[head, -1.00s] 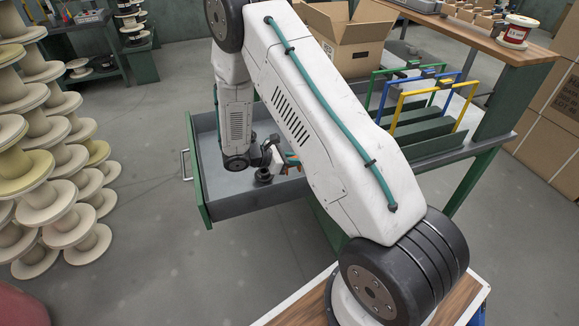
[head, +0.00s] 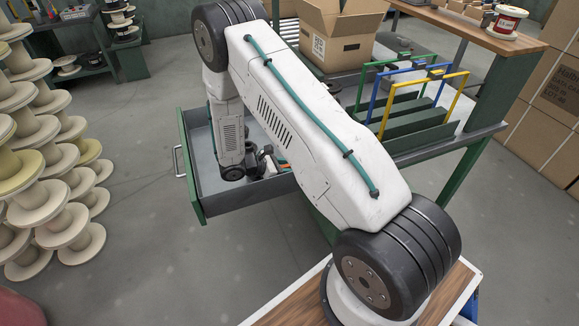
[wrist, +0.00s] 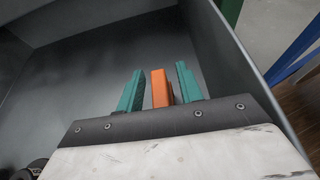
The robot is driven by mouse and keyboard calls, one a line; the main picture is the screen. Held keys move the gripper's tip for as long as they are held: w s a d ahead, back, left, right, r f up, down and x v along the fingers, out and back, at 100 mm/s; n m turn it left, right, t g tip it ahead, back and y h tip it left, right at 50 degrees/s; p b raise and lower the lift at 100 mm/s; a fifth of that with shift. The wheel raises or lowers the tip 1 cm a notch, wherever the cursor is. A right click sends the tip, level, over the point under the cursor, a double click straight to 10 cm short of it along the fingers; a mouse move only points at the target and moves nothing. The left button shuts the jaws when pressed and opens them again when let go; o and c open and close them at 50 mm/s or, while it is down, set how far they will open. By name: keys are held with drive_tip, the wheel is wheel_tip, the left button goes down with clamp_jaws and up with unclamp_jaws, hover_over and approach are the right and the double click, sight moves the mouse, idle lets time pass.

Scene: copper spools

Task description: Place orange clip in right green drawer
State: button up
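The green drawer (head: 190,170) is pulled out from the workbench, with a dark grey inside. My gripper (wrist: 160,68) reaches down inside the drawer, with its two teal fingers apart. The orange clip (wrist: 160,88) stands between the fingers in the wrist view, with a narrow gap showing on each side. The drawer's grey floor (wrist: 85,75) and walls surround them. Whether the clip rests on the floor is hard to tell. In the head view my arm hides part of the drawer, and the gripper and clip are small and partly hidden there.
On the workbench are a cardboard box (head: 340,45) and blue, green and yellow frames (head: 455,100). A wooden shelf (head: 470,25) is above it at the right. Stacks of pale spools (head: 65,225) stand at the left. The floor between spools and drawer is clear.

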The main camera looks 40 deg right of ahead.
drive_tip(key=shift+r, duration=0.1)
drive_tip(key=shift+a+r, duration=0.15)
drive_tip(key=shift+a, duration=0.05)
drive_tip(key=v, duration=1)
drive_tip(key=shift+w+a, duration=0.15)
drive_tip(key=shift+a, duration=0.15)
drive_tip(key=s+a+r+m+y, duration=0.1)
drive_tip(key=s+r+m+y, duration=0.3)
drive_tip(key=r, duration=0.9)
drive_tip(key=s+a+r+m+y, duration=0.15)
drive_tip(key=s+r+m, duration=0.45)
drive_tip(key=r, duration=0.7)
drive_tip(key=s+a+r+m+t+y, duration=0.2)
drive_tip(key=s+r+y, duration=0.1)
drive_tip(key=s, duration=0.7)
drive_tip(key=s+a+r+m+t+y, duration=0.2)
drive_tip(key=s+a+r+t+y, duration=0.1)
drive_tip(key=s, duration=0.7)
wheel_tip(320, 180, up, 3)
drive_tip(key=shift+s+a+f+m+y, duration=0.1)
drive_tip(key=shift+s+a+m+y, duration=0.25)
drive_tip(key=shift+y, duration=0.3)
